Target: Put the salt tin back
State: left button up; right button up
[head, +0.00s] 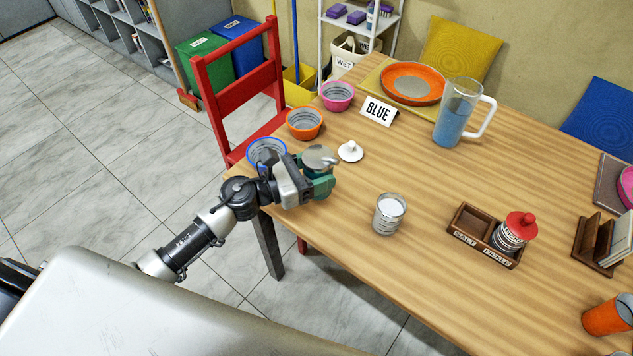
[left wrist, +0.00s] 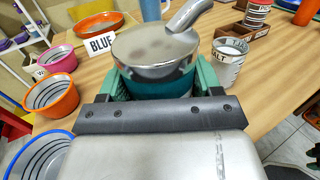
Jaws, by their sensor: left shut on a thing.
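The salt tin (head: 389,215) is a silver can standing upright and open on the table, with white contents showing. It also shows in the left wrist view (left wrist: 229,62). A white knobbed lid (head: 351,151) lies apart from it on the table. The wooden rack (head: 468,238) is marked SALT and PICKLE; its SALT side is empty and a red-lidded pickle tin (head: 512,232) stands in the other side. My left gripper (head: 318,182) is shut on a teal container with a shiny metal top (left wrist: 158,50), left of the salt tin. My right gripper is not in view.
Blue, orange (head: 305,123) and pink (head: 338,96) bowls line the table's left edge. A BLUE sign (head: 379,111) and a jug of blue liquid (head: 456,115) stand behind. A red chair (head: 238,85) is at the left. The table's middle is mostly clear.

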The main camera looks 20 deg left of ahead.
pick_arm(q)
jog(key=shift+w+a+f, duration=0.2)
jog(key=shift+w+f, duration=0.1)
jog(key=shift+w, duration=0.2)
jog(key=shift+w+a+f, duration=0.15)
jog(key=shift+w+f, duration=0.1)
jog(key=shift+w, duration=0.2)
jog(key=shift+w+f, duration=0.1)
jog(key=shift+f, duration=0.2)
jog(key=shift+f+b, duration=0.4)
jog(key=shift+f, duration=1.35)
jog(key=shift+f, duration=0.2)
jog(key=o, duration=1.1)
jog(key=shift+o, duration=0.2)
jog(key=shift+r, duration=0.15)
